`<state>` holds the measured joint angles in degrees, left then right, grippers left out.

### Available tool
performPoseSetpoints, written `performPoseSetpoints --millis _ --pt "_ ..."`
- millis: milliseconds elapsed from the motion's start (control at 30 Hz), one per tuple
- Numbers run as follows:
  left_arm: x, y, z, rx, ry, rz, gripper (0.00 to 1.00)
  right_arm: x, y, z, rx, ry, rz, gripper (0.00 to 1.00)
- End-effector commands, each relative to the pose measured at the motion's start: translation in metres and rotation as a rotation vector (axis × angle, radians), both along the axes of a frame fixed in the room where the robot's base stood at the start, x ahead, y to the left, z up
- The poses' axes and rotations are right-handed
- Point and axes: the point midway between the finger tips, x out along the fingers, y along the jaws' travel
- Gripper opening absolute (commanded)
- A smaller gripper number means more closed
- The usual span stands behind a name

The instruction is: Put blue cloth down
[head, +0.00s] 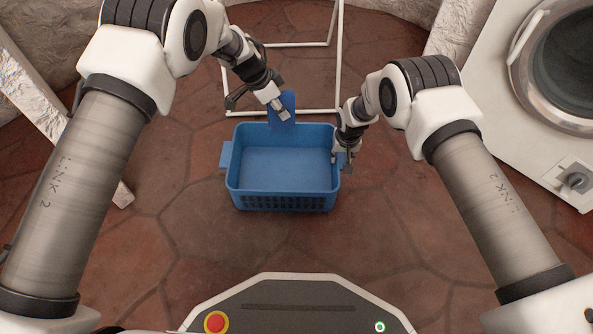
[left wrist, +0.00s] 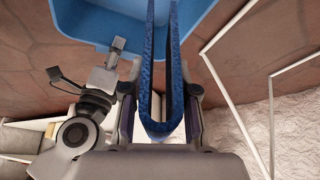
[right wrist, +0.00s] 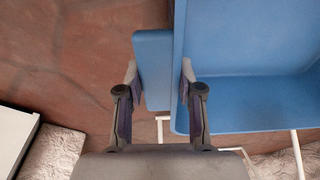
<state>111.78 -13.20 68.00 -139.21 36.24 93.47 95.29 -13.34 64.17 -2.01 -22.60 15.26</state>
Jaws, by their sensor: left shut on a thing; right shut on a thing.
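The blue cloth (head: 283,108) hangs folded from my left gripper (head: 281,112) at the far edge of the blue basket (head: 236,184). In the left wrist view the cloth (left wrist: 160,128) is a U-shaped fold between the fingers, with its ends toward the basket (left wrist: 90,22). Whether its lower end touches the rim I cannot tell. My right gripper (head: 346,165) is at the basket's right side. In the right wrist view its fingers (right wrist: 158,80) are shut on the basket's handle tab (right wrist: 153,60). The basket looks empty and stands on the floor.
A white tube frame (head: 338,60) stands behind the basket. A white washing machine (head: 535,120) with a round door is at the right. A pale beam (head: 60,110) lies at the left. The tiled floor in front of the basket is clear.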

Motion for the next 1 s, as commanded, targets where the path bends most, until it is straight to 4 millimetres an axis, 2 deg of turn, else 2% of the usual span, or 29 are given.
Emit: performPoseSetpoints --millis 100,233,400,533,700,1000 --pt "0.0 0.013 -0.038 0.002 0.011 0.237 0.0 -0.001 0.0 0.0 0.0 0.001 0.001 0.0" --pt "-0.016 0.024 -0.075 0.001 0.013 0.377 0.0 -0.001 0.0 0.0 0.0 0.001 0.001 0.0" --pt "-0.033 0.025 -0.1 -0.001 0.01 0.397 0.0 -0.001 0.0 0.0 0.0 0.002 0.001 0.0" --pt "-0.038 0.025 -0.116 -0.001 0.011 0.393 0.0 -0.001 0.0 -0.001 0.0 0.002 0.001 0.0" --pt "-0.039 0.025 -0.153 -0.001 0.01 0.392 0.0 -0.001 0.0 -0.001 0.0 0.002 0.001 0.0" --pt "-0.038 0.025 -0.203 -0.002 0.009 0.39 0.0 -0.001 0.0 0.0 0.0 0.001 0.001 0.0"
